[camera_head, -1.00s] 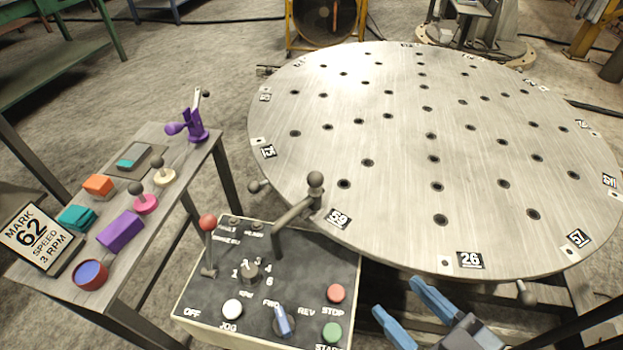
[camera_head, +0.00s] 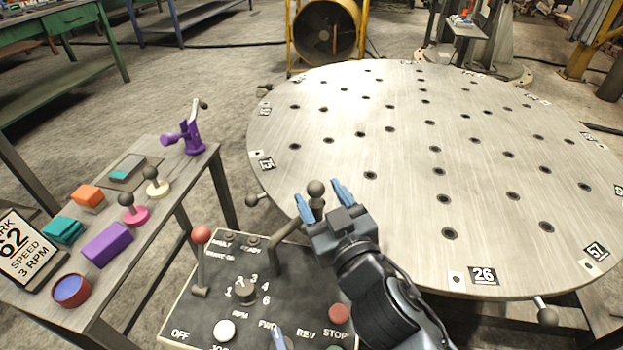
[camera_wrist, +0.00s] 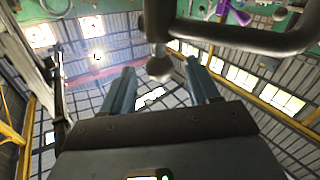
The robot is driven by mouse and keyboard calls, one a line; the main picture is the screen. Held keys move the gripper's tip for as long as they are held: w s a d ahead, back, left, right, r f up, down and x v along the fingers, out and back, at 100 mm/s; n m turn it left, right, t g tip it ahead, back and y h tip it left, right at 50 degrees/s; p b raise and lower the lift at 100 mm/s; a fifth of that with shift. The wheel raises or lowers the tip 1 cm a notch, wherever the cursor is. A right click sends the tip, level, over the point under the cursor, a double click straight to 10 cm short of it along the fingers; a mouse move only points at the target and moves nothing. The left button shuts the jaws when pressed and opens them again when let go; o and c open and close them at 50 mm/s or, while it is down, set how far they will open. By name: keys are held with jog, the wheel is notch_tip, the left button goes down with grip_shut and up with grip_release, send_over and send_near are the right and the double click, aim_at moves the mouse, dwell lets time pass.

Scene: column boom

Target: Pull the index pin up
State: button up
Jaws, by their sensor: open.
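The index pin shows as a dark ball knob (camera_head: 316,187) on a short stem, at the end of a bent grey bar (camera_head: 287,241) beside the round table's near-left edge. My gripper (camera_head: 322,196) is open, its two blue fingers raised on either side of the knob. In the wrist view the ball (camera_wrist: 159,68) appears between the tips of my gripper (camera_wrist: 160,82), with a visible gap to each finger. The lower part of the pin is hidden behind the gripper.
The large drilled round table (camera_head: 400,200) fills the right. The control box (camera_head: 215,310) lies below, with a red-knobbed lever (camera_head: 201,236) left of the bar. A side table (camera_head: 150,262) at left holds coloured parts and a 62 sign (camera_head: 15,250). A handle knob (camera_head: 547,315) sticks out at the table's rim.

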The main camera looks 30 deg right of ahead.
aim_at(311, 182)
jog(key=w, duration=0.3)
jog(key=w+p, duration=0.1)
jog(key=w, duration=0.1)
jog(key=shift+d, duration=0.25)
jog(key=shift+s, duration=0.1)
grip_shut()
dwell(0.3)
